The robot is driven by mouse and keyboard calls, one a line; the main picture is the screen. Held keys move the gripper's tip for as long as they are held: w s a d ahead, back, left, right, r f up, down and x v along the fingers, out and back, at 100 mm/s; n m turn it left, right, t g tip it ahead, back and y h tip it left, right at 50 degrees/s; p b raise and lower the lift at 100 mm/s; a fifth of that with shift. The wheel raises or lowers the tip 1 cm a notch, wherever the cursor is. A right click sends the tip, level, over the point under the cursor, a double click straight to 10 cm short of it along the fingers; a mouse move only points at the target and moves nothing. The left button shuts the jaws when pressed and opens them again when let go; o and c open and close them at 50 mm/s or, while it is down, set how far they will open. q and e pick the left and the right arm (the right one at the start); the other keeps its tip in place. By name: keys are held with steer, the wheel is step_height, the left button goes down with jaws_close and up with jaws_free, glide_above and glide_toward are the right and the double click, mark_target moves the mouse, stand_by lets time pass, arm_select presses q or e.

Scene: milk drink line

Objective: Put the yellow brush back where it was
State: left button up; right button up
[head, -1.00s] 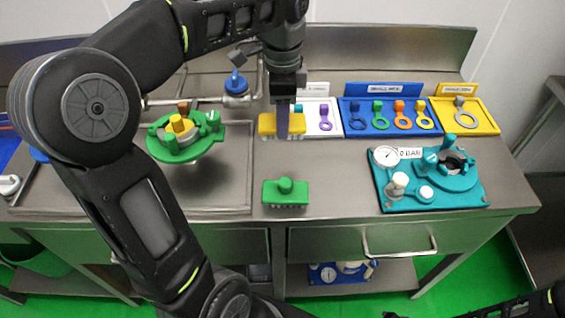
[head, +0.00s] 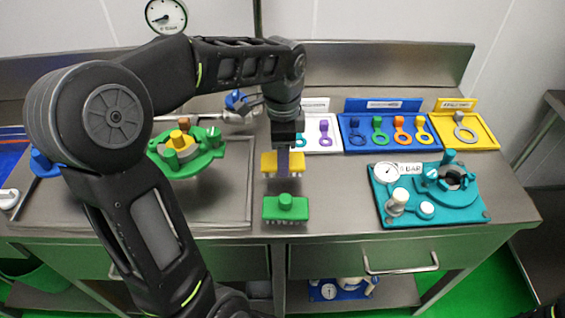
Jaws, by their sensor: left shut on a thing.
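The yellow brush (head: 268,166) is at the middle of the steel counter, behind the green brush (head: 286,208). My left gripper (head: 291,160) points down over the yellow brush and is shut on it, with the purple-grey finger in front of its middle. The brush looks level, with pale bristles below. I cannot tell whether the bristles touch the counter. The green brush stands upright on the counter, a little nearer the front edge. My right gripper is not in view; only a bit of dark arm shows at the bottom right corner.
White (head: 326,147), blue (head: 388,148) and yellow (head: 483,146) trays with ring-shaped tools line the back right. A teal plate (head: 447,217) with gauge and fittings stands at the right. Counter right of the brushes is clear.

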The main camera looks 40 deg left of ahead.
arm_select(q)
steer(key=shift+f, duration=1.4)
steer(key=shift+f, duration=0.2)
steer(key=o, duration=1.4)
steer(key=shift+o, duration=0.2)
steer(key=shift+r, duration=0.15)
step_height(320, 180, up, 12)
steer(key=shift+r+p, duration=0.1)
steer(key=shift+p, duration=0.25)
